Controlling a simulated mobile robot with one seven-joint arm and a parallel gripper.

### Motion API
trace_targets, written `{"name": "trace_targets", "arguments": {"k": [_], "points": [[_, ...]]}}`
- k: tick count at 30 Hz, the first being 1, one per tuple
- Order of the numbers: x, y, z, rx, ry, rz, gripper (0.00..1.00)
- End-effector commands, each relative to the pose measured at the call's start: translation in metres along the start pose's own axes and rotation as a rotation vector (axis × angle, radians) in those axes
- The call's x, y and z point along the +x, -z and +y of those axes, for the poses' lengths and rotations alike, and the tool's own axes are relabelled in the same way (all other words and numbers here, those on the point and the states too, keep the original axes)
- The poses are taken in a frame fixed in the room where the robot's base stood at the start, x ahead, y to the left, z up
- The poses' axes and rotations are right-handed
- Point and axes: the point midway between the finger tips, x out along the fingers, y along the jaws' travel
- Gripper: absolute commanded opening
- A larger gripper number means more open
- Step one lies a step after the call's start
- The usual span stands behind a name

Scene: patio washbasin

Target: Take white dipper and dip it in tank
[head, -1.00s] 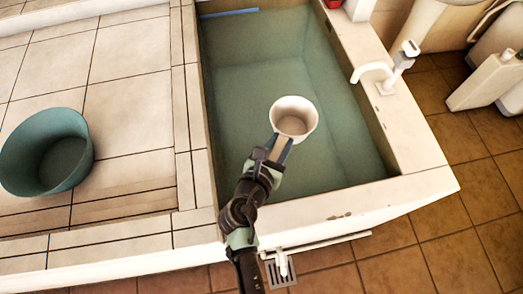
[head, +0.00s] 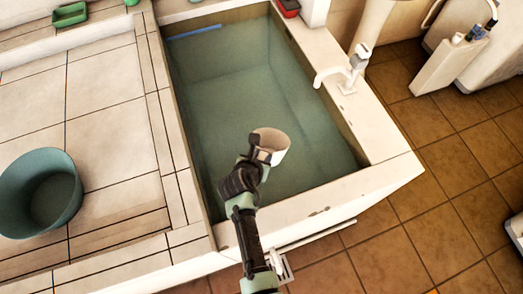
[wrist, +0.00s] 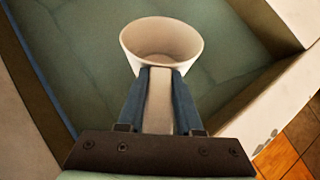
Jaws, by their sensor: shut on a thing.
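The white dipper (head: 270,143) is a round cup with a flat handle. My gripper (wrist: 160,92) is shut on the dipper's handle; in the wrist view the blue fingers lie on both sides of it, with the white cup (wrist: 161,48) just beyond the fingertips. The tank (head: 390,163) is a white-rimmed basin with greenish water (head: 225,95). In the head view the dipper is over the near part of the tank, tilted, its opening turned partly away from the head camera. In the wrist view the cup looks empty. I cannot tell whether it touches the water.
A green bowl (head: 68,190) stands on the tiled counter at left. A white tap (head: 335,75) is on the tank's right rim. A red box (head: 289,8) sits at the far rim. A blue strip (head: 195,32) lies along the far inner wall. Brown floor tiles are at right.

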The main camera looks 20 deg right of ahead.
Motion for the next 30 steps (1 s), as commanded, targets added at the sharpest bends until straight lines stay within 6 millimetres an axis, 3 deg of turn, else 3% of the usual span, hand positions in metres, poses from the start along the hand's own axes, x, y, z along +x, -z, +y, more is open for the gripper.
{"name": "trace_targets", "arguments": {"k": [1, 18, 30], "points": [[0.013, 0.011, 0.001, 0.001, -0.002, -0.004, 0.0], [0.075, 0.065, 0.001, 0.0, -0.002, -0.007, 0.0], [0.101, 0.086, 0.002, 0.0, -0.003, -0.009, 0.0]]}}
